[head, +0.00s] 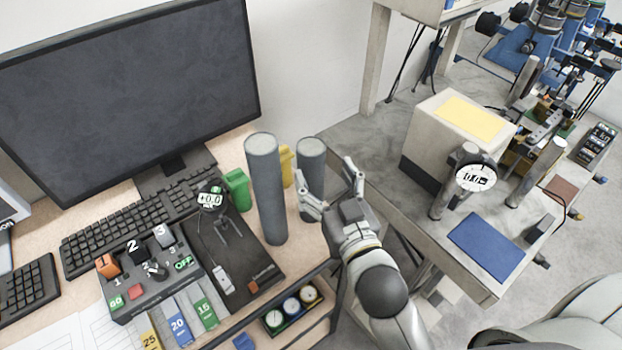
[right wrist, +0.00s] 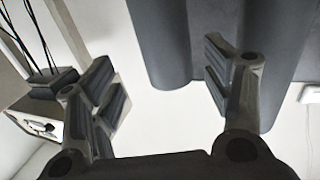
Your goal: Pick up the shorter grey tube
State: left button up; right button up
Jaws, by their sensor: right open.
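The shorter grey tube (head: 312,160) stands upright near the right edge of the desk, behind and right of the taller grey tube (head: 266,190). My right gripper (head: 330,182) is open, its fingers spread. In the head view its left finger overlaps the lower part of the shorter tube and its right finger is right of it. Nothing is held. In the right wrist view one grey tube (right wrist: 158,45), seemingly the shorter, shows between the open fingers. A second, larger-looking grey tube (right wrist: 275,60) is partly behind the right finger. My left gripper is not in view.
Green (head: 237,190) and yellow (head: 287,165) objects stand close to the tubes. A monitor (head: 130,90), keyboard (head: 140,220), control box (head: 150,270) and black tray (head: 250,270) fill the left. A bench with a dial gauge (head: 476,176) is at right.

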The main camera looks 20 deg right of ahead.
aim_at(316, 169)
jog(key=shift+w, duration=0.55)
jog(key=shift+w+a+r+p, duration=0.15)
jog(key=shift+w+p, duration=0.15)
jog(key=shift+p, duration=0.1)
jog(key=w, duration=0.1)
jog(key=w+p, duration=0.2)
jog(key=w, duration=0.1)
jog(key=shift+a, duration=0.35)
jog(key=shift+w+f, duration=0.2)
jog(key=shift+s, duration=0.1)
jog(key=c, duration=0.4)
grip_shut()
jog(key=shift+r, duration=0.15)
